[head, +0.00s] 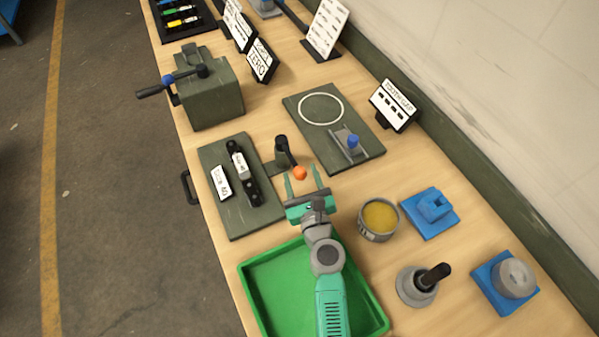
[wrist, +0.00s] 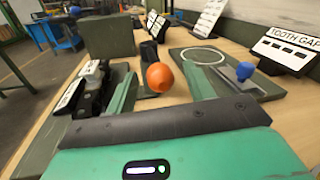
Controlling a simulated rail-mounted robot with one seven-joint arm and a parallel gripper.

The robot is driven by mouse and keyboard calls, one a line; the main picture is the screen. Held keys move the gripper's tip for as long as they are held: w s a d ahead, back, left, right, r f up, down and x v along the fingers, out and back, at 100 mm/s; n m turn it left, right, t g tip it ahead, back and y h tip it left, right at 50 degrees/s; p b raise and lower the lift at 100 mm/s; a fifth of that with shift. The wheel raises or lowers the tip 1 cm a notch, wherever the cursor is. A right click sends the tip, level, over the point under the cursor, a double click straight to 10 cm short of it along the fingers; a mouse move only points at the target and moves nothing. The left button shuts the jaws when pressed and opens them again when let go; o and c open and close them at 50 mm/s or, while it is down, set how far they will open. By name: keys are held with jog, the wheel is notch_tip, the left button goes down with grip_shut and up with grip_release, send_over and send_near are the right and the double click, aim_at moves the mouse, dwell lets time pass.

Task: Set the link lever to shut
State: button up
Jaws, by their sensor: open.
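The lever shows as a black upright post (head: 283,149) with an orange ball knob (head: 300,173), right of a dark green plate. In the wrist view the orange knob (wrist: 160,77) is large and in front of the black post (wrist: 149,52). My gripper (head: 302,177) is open, its two green fingers on either side of the orange knob. I cannot tell whether either finger touches it. The dark green plate (head: 240,222) carries a black chain link piece (head: 246,178) and a white size tag (head: 221,182). The lever's arm is mostly hidden behind the knob.
A green tray (head: 262,318) lies under my arm. A yellow-filled tin (head: 379,218) and blue-based parts (head: 433,212) stand to the right. A plate with a white ring (head: 352,108) and blue knob lies beyond the lever. A crank box (head: 209,92) stands at the back left.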

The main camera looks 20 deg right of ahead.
jog(key=shift+w+d, duration=0.1)
jog(key=shift+w, duration=0.85)
grip_shut()
